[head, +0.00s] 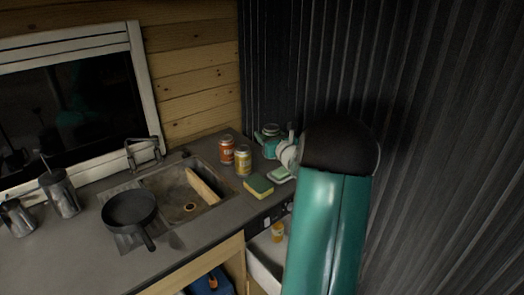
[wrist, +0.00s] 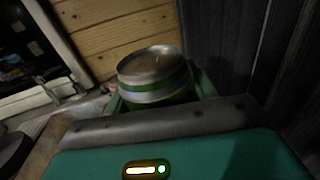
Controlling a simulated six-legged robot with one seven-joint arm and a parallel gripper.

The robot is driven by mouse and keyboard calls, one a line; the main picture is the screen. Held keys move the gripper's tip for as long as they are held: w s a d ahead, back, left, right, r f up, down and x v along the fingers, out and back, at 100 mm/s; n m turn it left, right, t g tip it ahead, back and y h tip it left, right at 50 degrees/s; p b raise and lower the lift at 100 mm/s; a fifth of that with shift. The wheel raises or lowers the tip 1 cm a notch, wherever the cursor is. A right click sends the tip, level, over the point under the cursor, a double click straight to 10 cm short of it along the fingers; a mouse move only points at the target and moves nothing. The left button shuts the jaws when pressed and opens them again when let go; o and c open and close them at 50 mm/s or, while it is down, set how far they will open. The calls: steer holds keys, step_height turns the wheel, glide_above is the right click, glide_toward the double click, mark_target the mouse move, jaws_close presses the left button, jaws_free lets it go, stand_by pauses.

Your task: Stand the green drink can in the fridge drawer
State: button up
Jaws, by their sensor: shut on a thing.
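The green drink can (wrist: 155,78) fills the middle of the wrist view, its silver lid showing and its lower part hidden by my gripper. My gripper (wrist: 160,97) is shut on it, with a green finger on each side. In the head view my gripper (head: 268,143) is small, over the counter's back right corner by the dark wall, and the can there is hard to tell apart from it. The fridge drawer (head: 262,268) stands open below the counter's front edge, partly hidden by my arm. A yellow-orange can (head: 278,232) is in it.
A red can (head: 226,150) and a yellow can (head: 243,161) stand between the sink (head: 160,184) and my gripper. A sponge (head: 258,187) and a small pale dish (head: 281,174) lie nearby. A black pan (head: 130,208) is left of the sink. The corrugated wall (head: 440,130) is close on the right.

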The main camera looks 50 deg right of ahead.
steer(key=shift+w+d+f, duration=0.3)
steer(key=shift+w+f, duration=0.4)
steer(key=shift+f, duration=0.7)
steer(key=shift+w+d+f, duration=0.25)
steer(key=shift+w+f, duration=0.45)
steer(key=shift+f, duration=0.7)
steer(key=shift+w+d+f, duration=0.3)
steer(key=shift+w+f, duration=0.4)
steer(key=shift+f, duration=0.7)
steer(key=shift+f, duration=0.15)
steer(key=o, duration=1)
steer(key=shift+c, duration=0.2)
